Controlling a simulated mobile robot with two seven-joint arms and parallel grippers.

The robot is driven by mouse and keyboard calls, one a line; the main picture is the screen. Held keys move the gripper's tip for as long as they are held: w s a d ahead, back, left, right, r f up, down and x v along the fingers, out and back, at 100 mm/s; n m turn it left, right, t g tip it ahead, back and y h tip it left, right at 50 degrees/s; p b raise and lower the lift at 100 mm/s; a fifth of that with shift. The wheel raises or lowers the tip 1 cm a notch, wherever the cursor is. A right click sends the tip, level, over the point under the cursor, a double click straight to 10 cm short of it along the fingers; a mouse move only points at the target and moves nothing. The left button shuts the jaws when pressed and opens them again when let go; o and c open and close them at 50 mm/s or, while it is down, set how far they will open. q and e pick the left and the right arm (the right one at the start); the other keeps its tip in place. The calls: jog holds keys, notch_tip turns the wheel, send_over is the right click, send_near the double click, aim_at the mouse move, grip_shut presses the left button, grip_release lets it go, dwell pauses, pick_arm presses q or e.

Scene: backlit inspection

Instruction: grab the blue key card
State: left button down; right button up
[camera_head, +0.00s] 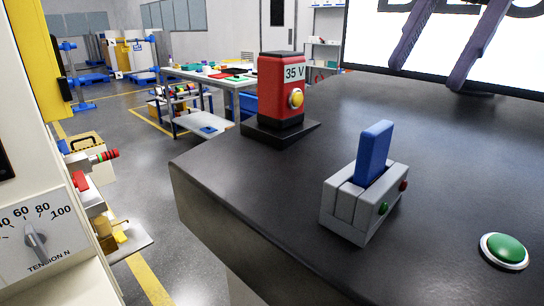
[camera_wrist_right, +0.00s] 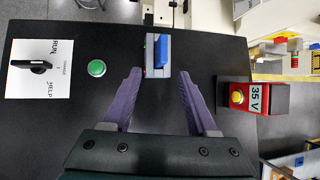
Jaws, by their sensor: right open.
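The blue key card (camera_head: 375,152) stands upright in the slot of a small grey holder (camera_head: 346,207) on the dark tabletop. It also shows in the right wrist view (camera_wrist_right: 161,50), beyond the fingertips and roughly in line with the space between them. My right gripper (camera_head: 427,76) is at the top right of the head view, with purple fingers apart and empty. In the right wrist view my right gripper (camera_wrist_right: 161,73) has its fingers spread, and the card is not touched by them. My left gripper is not in view.
A red box marked 35 V (camera_head: 280,90) with a yellow button stands on a black base left of the holder. A green button (camera_head: 504,251) is at the front right. A bright screen (camera_head: 520,60) stands at the back. The tabletop (camera_head: 235,175) is otherwise mostly clear.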

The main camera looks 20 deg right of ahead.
aim_at(388, 124)
jog(key=x, duration=0.3)
jog(key=shift+s+a+f+p, duration=0.2)
jog(key=shift+f+p, duration=0.05)
jog(key=shift+p, duration=0.05)
jog(key=p+x, duration=0.1)
jog(key=x, duration=0.1)
jog(key=p+x, duration=0.1)
jog(key=x, duration=0.2)
jog(key=shift+w+a+r, duration=0.2)
jog(key=shift+a, duration=0.2)
jog(key=shift+a+f, duration=0.1)
jog(key=shift+f, duration=0.15)
jog(key=c, duration=0.8)
grip_shut()
